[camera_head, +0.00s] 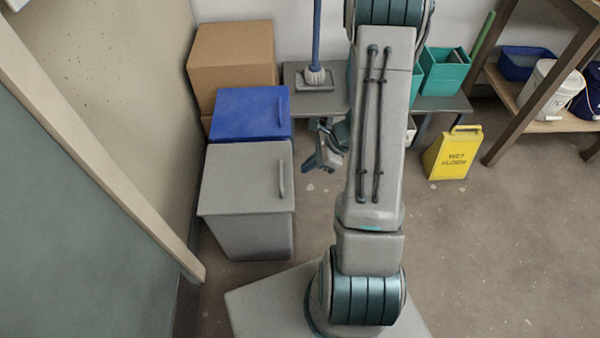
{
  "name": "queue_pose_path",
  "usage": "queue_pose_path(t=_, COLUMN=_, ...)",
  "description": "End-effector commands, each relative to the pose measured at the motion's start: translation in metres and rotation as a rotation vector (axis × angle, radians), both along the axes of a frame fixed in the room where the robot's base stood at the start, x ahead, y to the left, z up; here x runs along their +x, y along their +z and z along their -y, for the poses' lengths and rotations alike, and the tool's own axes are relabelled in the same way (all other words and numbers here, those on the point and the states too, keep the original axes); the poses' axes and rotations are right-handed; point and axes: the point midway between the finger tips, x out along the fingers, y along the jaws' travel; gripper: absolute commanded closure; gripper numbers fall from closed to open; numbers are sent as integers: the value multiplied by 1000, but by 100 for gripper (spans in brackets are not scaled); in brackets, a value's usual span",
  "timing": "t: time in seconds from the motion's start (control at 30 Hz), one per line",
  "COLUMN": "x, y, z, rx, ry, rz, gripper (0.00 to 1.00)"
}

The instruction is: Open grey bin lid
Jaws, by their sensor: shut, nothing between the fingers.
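The grey bin (248,238) stands on the floor left of my arm. Its grey lid (235,180) lies flat and closed on top, with a raised grey handle (282,180) along the lid's right side. My gripper (318,165) is to the right of the lid, apart from the handle, and shows beside my arm. It is shut and empty. My own arm hides part of the wrist.
A blue-lidded bin (250,112) stands just behind the grey one, with cardboard boxes (231,62) beyond. A mop (316,60) rests on a low grey bench. A yellow wet-floor sign (452,155) stands at right.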

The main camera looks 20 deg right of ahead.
Motion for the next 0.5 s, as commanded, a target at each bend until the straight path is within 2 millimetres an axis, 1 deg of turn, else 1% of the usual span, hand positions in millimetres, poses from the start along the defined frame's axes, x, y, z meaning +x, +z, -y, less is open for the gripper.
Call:
queue_pose_path(t=0.03, x=1, y=-9, z=-5, rx=2, ry=4, rz=-3, gripper=100)
queue_pose_path(t=0.1, x=3, y=-20, z=-13, rx=1, ry=5, rz=-3, gripper=100)
queue_pose_path(t=0.3, x=10, y=-49, z=-34, rx=2, ry=5, rz=-2, gripper=100)
queue_pose_path(t=0.5, x=15, y=-66, z=-47, rx=0, ry=4, rz=-1, gripper=100)
